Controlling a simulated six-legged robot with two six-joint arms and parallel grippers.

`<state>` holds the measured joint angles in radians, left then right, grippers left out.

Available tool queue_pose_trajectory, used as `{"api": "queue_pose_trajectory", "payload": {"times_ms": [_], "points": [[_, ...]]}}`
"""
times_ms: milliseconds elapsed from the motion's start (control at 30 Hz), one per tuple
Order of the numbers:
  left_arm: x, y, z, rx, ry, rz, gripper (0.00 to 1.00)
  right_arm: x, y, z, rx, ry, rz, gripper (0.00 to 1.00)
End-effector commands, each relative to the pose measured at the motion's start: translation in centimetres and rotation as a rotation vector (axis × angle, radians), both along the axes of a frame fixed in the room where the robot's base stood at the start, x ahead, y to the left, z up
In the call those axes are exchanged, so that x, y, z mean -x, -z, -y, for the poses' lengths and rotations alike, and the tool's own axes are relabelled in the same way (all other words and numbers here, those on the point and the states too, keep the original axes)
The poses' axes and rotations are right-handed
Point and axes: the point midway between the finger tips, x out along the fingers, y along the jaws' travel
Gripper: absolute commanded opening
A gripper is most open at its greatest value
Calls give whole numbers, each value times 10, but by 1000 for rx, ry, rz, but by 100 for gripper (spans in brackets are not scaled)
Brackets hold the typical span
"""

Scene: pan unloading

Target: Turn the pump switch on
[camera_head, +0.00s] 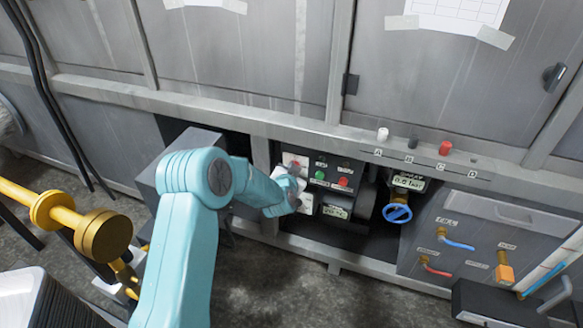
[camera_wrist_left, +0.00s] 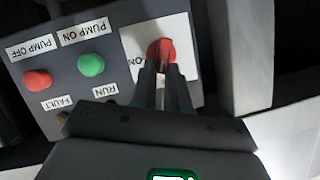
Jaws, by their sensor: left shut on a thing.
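The pump switch is a red rotary knob (camera_wrist_left: 161,50) on a white plate (camera_wrist_left: 135,42) in the left wrist view. My left gripper (camera_wrist_left: 164,66) is shut on this red knob, with its two fingers on either side of it. Part of a label reading "ON" shows beside the fingers. In the head view my left gripper (camera_head: 294,180) reaches the left end of the control panel, and the arm partly hides the switch plate (camera_head: 291,160). My right gripper is in neither view.
The panel also has a green PUMP ON button (camera_wrist_left: 91,65) and a red PUMP OFF button (camera_wrist_left: 38,79). A blue valve wheel (camera_head: 397,213) is right of the panel. Yellow piping (camera_head: 75,220) stands at the left. A metal frame beam (camera_head: 300,121) runs above the panel.

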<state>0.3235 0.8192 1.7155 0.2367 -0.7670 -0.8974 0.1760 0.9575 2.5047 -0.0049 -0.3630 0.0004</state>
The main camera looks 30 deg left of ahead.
Motion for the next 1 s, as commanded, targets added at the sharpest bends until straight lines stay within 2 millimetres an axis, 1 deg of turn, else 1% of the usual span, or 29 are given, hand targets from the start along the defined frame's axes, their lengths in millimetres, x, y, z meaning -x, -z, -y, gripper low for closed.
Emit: {"api": "queue_pose_trajectory", "payload": {"times_ms": [200,467,1000], "points": [[-1,3,6,-198,2,-49,0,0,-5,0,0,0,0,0],[-2,9,10,-438,2,-108,0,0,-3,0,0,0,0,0],[-3,22,15,-910,1,-221,0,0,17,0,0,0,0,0]]}}
